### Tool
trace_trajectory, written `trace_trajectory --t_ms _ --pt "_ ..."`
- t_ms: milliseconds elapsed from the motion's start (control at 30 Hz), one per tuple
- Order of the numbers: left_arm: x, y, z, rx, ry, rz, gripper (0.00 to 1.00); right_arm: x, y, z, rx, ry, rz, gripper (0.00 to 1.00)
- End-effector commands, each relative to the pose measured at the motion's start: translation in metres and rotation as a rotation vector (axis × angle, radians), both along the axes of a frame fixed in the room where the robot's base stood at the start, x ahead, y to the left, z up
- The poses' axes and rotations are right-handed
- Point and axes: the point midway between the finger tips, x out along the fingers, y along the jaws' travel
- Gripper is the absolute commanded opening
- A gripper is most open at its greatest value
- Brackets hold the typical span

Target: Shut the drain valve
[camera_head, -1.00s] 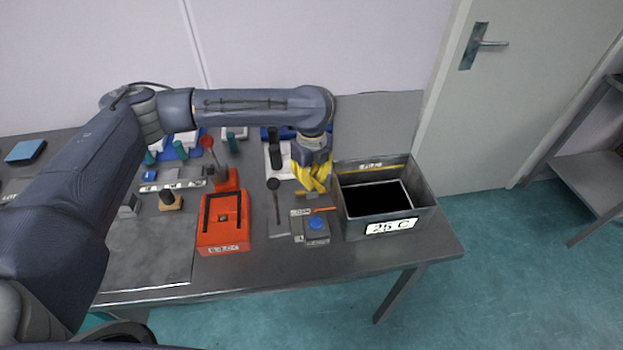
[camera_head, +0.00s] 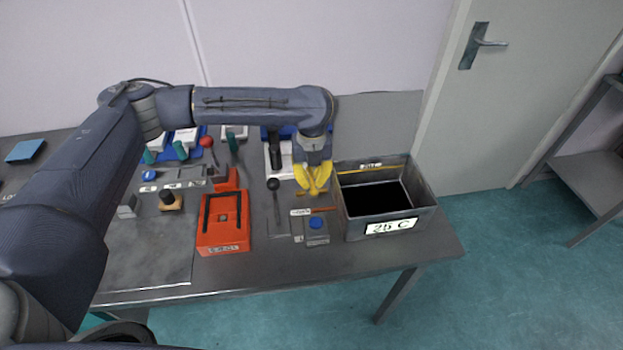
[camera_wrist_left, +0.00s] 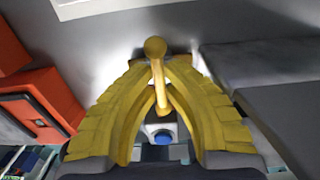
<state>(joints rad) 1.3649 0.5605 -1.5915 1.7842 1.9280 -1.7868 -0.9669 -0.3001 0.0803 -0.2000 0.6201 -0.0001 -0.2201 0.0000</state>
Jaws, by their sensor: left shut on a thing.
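My left gripper (camera_head: 315,190), with yellow fingers, points down just left of the grey bath (camera_head: 388,228) labelled 25 C. In the left wrist view its fingers (camera_wrist_left: 158,75) are shut on a yellow ball-ended lever (camera_wrist_left: 156,48), which I take to be the drain valve's handle. The fingers hide most of the valve in the head view, so its exact angle cannot be told. A small grey block with a blue cap (camera_head: 317,222) stands in front of the gripper, and its cap also shows in the left wrist view (camera_wrist_left: 163,137). My right gripper is not in view.
An orange-red box (camera_head: 224,236) with dark handles stands left of the gripper. A black-knobbed lever (camera_head: 274,186) rises between them. Several small items crowd the bench's back left. The front bench edge is bare.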

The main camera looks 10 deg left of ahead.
Motion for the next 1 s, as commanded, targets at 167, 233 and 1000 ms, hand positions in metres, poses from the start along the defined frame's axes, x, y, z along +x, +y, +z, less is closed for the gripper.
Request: trace_trajectory --t_ms 167,233,1000 --pt "-0.001 0.000 -0.001 0.000 0.002 -0.006 0.00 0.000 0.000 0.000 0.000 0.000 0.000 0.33" --pt "-0.001 0.000 -0.001 0.000 0.003 -0.006 0.00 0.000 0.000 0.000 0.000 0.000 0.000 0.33" --pt "0.001 0.000 0.012 0.000 -0.002 -0.004 0.33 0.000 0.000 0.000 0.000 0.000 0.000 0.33"
